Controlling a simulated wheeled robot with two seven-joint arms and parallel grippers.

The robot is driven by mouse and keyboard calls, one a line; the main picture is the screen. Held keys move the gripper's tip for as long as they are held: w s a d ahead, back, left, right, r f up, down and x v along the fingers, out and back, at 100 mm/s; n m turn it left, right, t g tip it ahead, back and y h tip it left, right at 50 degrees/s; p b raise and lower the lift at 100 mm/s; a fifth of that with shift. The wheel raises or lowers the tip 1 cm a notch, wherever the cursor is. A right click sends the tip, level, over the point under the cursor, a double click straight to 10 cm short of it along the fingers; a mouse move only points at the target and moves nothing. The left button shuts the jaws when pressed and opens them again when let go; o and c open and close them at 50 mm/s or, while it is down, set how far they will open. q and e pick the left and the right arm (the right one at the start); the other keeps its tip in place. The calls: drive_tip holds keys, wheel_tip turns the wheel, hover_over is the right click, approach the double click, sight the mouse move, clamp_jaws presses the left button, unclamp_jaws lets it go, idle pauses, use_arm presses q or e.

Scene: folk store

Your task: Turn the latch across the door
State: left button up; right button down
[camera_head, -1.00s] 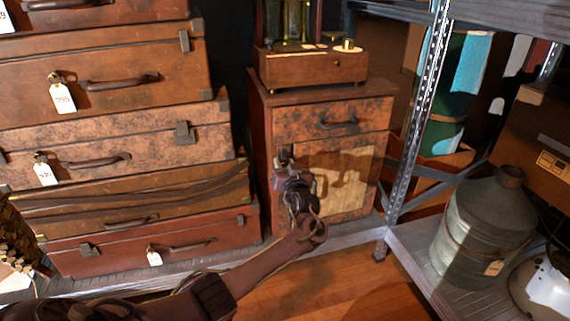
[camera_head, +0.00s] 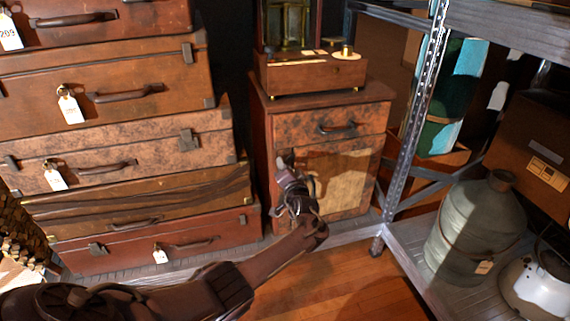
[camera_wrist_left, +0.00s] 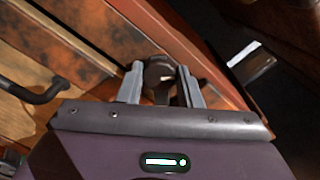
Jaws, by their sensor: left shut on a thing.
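A small wooden cabinet (camera_head: 320,93) stands against the back wall. It has a drawer (camera_head: 345,124) with a dark handle above a door with a pale panel (camera_head: 344,180). My left gripper (camera_head: 284,162) reaches to the door's upper left edge, just under the drawer. In the left wrist view my left gripper (camera_wrist_left: 160,86) has its two grey fingers on either side of a small dark latch piece (camera_wrist_left: 157,70), shut on it. The latch is hidden behind the gripper in the head view, so its exact angle is hard to tell. My right gripper is out of view.
Stacked brown suitcases (camera_head: 120,125) stand close on the left. A metal shelf post (camera_head: 412,130) rises at the right, with a grey metal can (camera_head: 475,232) on the lower shelf. A wooden box with brass parts (camera_head: 310,72) sits on the cabinet. Floor in front is clear.

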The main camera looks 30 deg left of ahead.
use_arm(q)
drive_tip(key=m+p, duration=0.2)
drive_tip(key=m, duration=0.6)
drive_tip(key=shift+w+d+r+m, duration=0.1)
drive_tip(key=shift+m, duration=0.2)
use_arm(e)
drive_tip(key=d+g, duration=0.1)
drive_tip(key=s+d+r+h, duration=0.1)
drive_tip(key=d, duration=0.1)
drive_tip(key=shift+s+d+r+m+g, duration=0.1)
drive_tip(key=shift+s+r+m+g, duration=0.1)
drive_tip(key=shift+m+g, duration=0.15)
use_arm(q)
drive_tip(key=shift+m, duration=0.3)
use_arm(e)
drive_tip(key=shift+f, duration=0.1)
use_arm(q)
drive_tip(key=o, duration=0.7)
drive_tip(key=p+v, duration=0.4)
drive_tip(key=v, duration=0.3)
drive_tip(key=shift+d, duration=0.35)
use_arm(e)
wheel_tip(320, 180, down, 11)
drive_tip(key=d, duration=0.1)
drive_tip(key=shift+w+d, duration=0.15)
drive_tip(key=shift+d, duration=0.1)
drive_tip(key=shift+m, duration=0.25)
